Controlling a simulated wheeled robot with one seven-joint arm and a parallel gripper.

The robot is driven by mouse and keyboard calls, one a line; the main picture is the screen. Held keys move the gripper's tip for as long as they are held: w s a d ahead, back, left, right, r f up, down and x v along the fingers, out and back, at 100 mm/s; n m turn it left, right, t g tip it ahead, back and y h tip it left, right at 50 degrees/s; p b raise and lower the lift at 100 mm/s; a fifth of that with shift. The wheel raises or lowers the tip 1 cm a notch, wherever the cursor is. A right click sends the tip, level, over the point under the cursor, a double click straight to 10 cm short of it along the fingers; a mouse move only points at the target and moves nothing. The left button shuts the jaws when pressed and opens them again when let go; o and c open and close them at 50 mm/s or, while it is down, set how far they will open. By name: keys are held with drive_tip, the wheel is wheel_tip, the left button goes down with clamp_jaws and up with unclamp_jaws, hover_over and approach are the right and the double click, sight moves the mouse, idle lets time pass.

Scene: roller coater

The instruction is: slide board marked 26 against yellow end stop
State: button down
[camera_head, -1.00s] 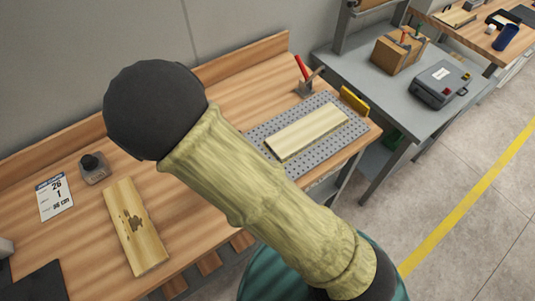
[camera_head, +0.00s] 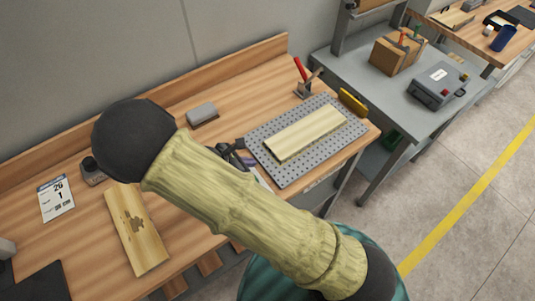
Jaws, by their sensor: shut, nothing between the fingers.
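A pale board (camera_head: 305,134) lies lengthwise on a grey perforated plate (camera_head: 272,172) on the workbench. The yellow end stop (camera_head: 353,103) stands at the plate's far right corner, with a gap between it and the board. Another board (camera_head: 136,229) with a dark blotch lies at the left on the bare bench. I cannot read a 26 on either board. A dark jointed shape, apparently my gripper (camera_head: 240,155), shows just left of the plate, partly hidden behind my arm. It looks shut and empty, apart from the pale board.
A white card (camera_head: 56,198) showing 26 and a dark-capped jar (camera_head: 92,170) are at the left. A grey block (camera_head: 202,113) lies near the back ledge. A red-handled tool (camera_head: 301,75) stands behind the plate. A grey table (camera_head: 400,110) holds a carton and case.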

sight(275, 156)
drive_tip(key=x, duration=0.4)
drive_tip(key=shift+d+p, duration=0.1)
drive_tip(key=shift+p, duration=0.25)
drive_tip(key=w+d, duration=0.1)
drive_tip(key=w+d+p, duration=0.1)
drive_tip(key=shift+d, duration=0.4)
drive_tip(key=shift+w+d+f+p, duration=0.15)
drive_tip(key=shift+w+d+p, duration=0.1)
drive_tip(key=shift+d+p, duration=0.05)
